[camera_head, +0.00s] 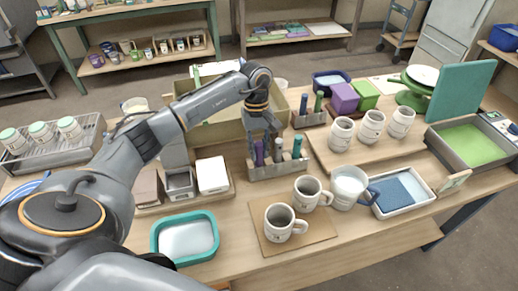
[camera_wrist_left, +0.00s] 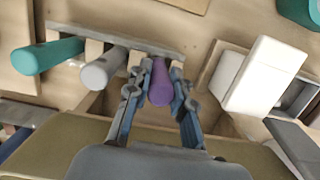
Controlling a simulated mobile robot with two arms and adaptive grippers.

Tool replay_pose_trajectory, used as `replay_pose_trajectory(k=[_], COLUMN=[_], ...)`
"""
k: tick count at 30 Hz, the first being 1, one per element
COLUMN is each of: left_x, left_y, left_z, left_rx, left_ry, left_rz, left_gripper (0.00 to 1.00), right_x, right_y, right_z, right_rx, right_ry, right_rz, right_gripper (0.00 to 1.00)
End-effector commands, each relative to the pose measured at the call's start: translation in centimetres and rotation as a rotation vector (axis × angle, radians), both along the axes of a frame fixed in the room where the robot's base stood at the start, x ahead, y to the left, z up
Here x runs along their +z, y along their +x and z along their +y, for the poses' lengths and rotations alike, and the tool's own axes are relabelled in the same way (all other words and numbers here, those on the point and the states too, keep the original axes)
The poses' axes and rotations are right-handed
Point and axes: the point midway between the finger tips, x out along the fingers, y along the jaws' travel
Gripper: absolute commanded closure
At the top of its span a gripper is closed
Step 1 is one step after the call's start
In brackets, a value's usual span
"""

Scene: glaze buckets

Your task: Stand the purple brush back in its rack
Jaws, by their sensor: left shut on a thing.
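The purple brush (camera_head: 259,153) stands upright at the left end of a grey rack (camera_head: 268,172) in the head view. A grey brush (camera_head: 278,149) and a teal brush (camera_head: 297,147) stand to its right in the same rack. My left gripper (camera_head: 262,137) comes down from above and is shut on the purple brush. In the left wrist view the purple brush (camera_wrist_left: 160,82) lies between the two fingers of the gripper (camera_wrist_left: 157,93), beside the rack's row of slots (camera_wrist_left: 115,38). Whether its foot is fully seated is hidden. My right gripper is not in view.
A second rack with dark and green handles (camera_head: 310,118) stands behind on the right. White blocks (camera_head: 212,174) stand to the left. Mugs (camera_head: 285,223) stand on a board in front. A teal-rimmed tray (camera_head: 185,238) lies front left.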

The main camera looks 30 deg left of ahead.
Motion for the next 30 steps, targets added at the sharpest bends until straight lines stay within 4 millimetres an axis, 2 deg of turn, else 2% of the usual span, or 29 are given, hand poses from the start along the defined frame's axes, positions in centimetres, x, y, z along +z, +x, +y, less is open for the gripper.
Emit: replay_pose_trajectory(k=[30], left_x=[-0.25], left_y=[0.06], left_z=[-0.01], left_rx=[0.000], left_ry=[0.001], left_rz=[-0.001], left_gripper=[1.00], right_x=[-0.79], right_y=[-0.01], right_z=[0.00], right_rx=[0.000], right_ry=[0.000], right_rz=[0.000], right_gripper=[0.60])
